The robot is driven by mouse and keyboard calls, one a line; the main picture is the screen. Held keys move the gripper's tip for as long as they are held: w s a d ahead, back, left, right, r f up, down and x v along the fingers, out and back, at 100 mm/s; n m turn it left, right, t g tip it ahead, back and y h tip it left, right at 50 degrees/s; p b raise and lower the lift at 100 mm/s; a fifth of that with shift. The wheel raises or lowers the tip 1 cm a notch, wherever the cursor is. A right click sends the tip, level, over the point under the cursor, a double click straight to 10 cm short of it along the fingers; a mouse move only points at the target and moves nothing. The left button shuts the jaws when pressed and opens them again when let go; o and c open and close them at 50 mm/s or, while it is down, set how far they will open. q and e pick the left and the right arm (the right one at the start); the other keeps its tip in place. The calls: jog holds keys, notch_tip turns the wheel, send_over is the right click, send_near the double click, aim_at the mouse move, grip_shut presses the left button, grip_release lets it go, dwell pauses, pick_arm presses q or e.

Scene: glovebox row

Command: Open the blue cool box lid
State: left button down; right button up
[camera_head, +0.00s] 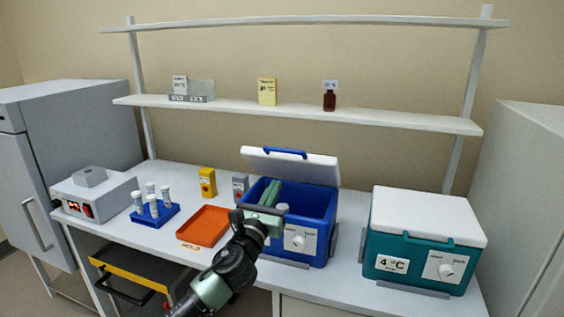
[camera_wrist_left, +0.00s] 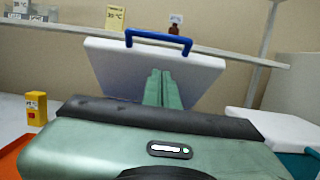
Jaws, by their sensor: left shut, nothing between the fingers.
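The blue cool box (camera_head: 318,240) stands on the bench with its white lid (camera_head: 310,168) raised and tilted back at the rear. A blue handle (camera_head: 285,152) is on the lid's upper edge. In the left wrist view the lid (camera_wrist_left: 110,70) stands up ahead, with its blue handle (camera_wrist_left: 158,38) on top. My left gripper (camera_head: 270,192) is over the open box, in front of the lid. Its green fingers (camera_wrist_left: 163,88) are shut together and empty. I cannot tell whether they touch the lid. A white round item (camera_head: 283,208) shows inside the box. My right gripper is not in view.
A teal cool box (camera_head: 400,250) with a closed white lid stands to the right. A shelf (camera_head: 400,115) runs above the bench.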

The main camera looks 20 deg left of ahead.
pick_arm(q)
jog(key=w+r+p, duration=0.2)
jog(key=w+r, duration=0.2)
jog(key=w, duration=0.2)
jog(key=shift+w+r, duration=0.3)
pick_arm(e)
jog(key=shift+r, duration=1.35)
pick_arm(q)
jog(key=shift+d, duration=0.1)
